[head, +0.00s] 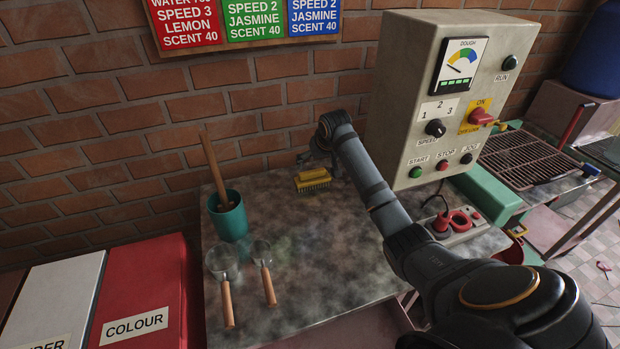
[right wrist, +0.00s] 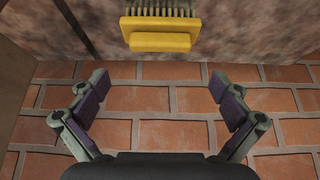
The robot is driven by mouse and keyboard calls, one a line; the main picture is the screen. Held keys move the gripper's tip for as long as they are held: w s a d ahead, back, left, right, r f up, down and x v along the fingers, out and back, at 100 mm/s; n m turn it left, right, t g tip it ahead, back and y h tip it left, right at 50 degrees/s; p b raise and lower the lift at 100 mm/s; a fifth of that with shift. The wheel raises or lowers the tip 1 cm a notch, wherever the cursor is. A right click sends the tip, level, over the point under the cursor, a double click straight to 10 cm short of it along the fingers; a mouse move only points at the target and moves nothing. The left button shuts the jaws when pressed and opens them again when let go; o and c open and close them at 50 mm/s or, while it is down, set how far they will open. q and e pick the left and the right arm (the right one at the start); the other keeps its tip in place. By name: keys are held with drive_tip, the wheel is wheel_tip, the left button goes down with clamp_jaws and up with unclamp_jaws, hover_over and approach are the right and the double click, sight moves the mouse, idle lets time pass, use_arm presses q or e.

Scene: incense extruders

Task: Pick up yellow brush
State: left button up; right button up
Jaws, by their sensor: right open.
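The yellow brush (head: 312,179) lies on the stone-topped table near the brick wall in the head view. It has a yellow back and a row of bristles. In the right wrist view the brush (right wrist: 160,34) is at the top middle, ahead of the fingers and apart from them. My right gripper (right wrist: 160,103) is open and empty, with its fingers spread wide to both sides. In the head view my right gripper (head: 318,158) is just behind the brush by the wall, partly hidden by its own wrist. My left gripper is not in view.
A teal cup (head: 228,219) holding a wooden stick stands left on the table (head: 310,265). Two wooden-handled scoops (head: 227,300) lie in front of it. A control box (head: 405,110) stands right of my arm, above a socket strip with a red plug (head: 459,220). The brick wall is close behind.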

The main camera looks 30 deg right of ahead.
sight(313, 171)
drive_tip(key=x, duration=0.4)
drive_tip(key=shift+w+f, duration=0.1)
drive_tip(key=shift+w, duration=0.1)
drive_tip(key=x, duration=0.4)
drive_tip(key=shift+f+p, duration=0.1)
drive_tip(key=shift+p, duration=0.2)
drive_tip(key=shift+s, duration=0.15)
drive_tip(key=c, duration=0.3)
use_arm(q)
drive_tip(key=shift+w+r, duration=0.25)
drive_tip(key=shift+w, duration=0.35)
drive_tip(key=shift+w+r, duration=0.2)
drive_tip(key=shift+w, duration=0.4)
use_arm(e)
drive_tip(key=c, duration=0.9)
